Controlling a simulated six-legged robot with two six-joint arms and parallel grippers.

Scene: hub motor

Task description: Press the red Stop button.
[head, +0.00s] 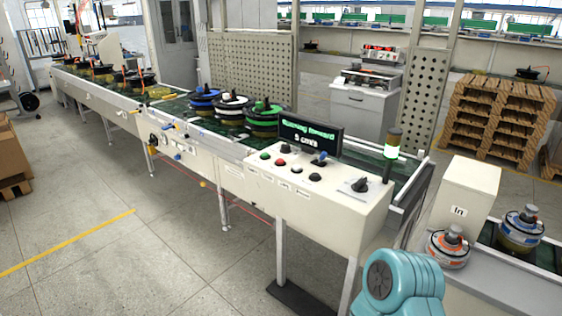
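The red button (281,162) is a small round cap on the sloped top of the white control box (298,205), in the middle of the view. A black display (310,134) behind the buttons shows green text that appears to read "Running forward" and "5 cm/s". Neither of my grippers is in view, and nothing touches the control box buttons.
A blue-topped lever (320,158), a black knob (360,185) and a lit signal lamp (392,150) rise from the box. A conveyor (110,95) carrying hub motors runs back left. A white "In" box (466,195) stands right. The floor (140,245) at front left is clear.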

